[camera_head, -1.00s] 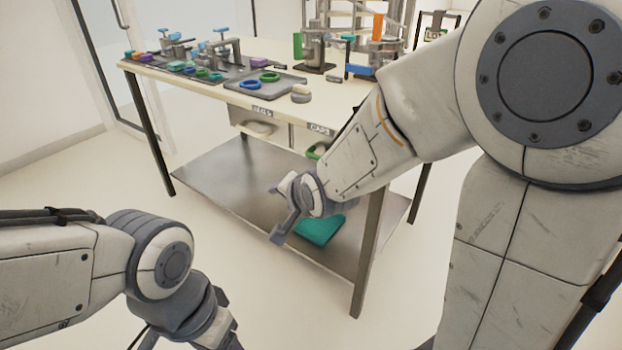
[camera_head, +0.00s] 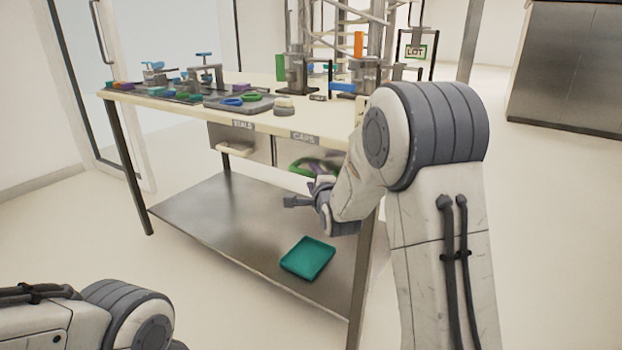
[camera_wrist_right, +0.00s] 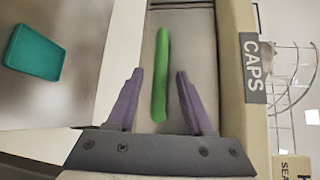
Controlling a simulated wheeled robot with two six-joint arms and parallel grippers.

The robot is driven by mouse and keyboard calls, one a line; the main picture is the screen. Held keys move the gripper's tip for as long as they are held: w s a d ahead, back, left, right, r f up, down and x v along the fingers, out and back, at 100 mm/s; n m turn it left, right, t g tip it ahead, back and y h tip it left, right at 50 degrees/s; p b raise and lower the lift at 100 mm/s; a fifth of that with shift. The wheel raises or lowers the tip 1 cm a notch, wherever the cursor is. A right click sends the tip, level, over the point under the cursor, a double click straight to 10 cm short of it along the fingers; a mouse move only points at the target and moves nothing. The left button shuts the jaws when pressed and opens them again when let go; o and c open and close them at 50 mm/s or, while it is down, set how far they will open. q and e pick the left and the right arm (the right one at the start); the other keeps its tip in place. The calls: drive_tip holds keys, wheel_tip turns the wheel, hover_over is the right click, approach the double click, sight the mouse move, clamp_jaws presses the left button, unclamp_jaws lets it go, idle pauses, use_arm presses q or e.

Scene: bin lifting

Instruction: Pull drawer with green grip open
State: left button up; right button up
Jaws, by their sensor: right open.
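The drawer with the green grip sits under the tabletop, below the CAPS label (camera_head: 304,137). Its green grip (camera_head: 303,167) is partly behind my right gripper in the head view. In the right wrist view the grip (camera_wrist_right: 161,75) is a long green bar on the grey drawer front (camera_wrist_right: 203,50). My right gripper (camera_head: 303,192) is open in front of the drawer. In the right wrist view its two purple fingers (camera_wrist_right: 155,88) stand on either side of the grip's lower part, with gaps on both sides. I cannot tell whether the fingertips reach the grip's depth. My left gripper is out of view.
A second drawer with a pale grip (camera_head: 235,149) is to the left, under the SEALS label (camera_head: 243,125). A teal tray (camera_head: 308,258) lies on the metal lower shelf (camera_head: 200,212). A table leg (camera_head: 362,285) stands close to my right arm. Tools and rings crowd the tabletop (camera_head: 262,112).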

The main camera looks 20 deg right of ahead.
drive_tip(key=shift+w+d+f, duration=0.1)
drive_tip(key=shift+w+f, duration=0.1)
drive_tip(key=shift+w, duration=1.1)
clamp_jaws()
idle(0.5)
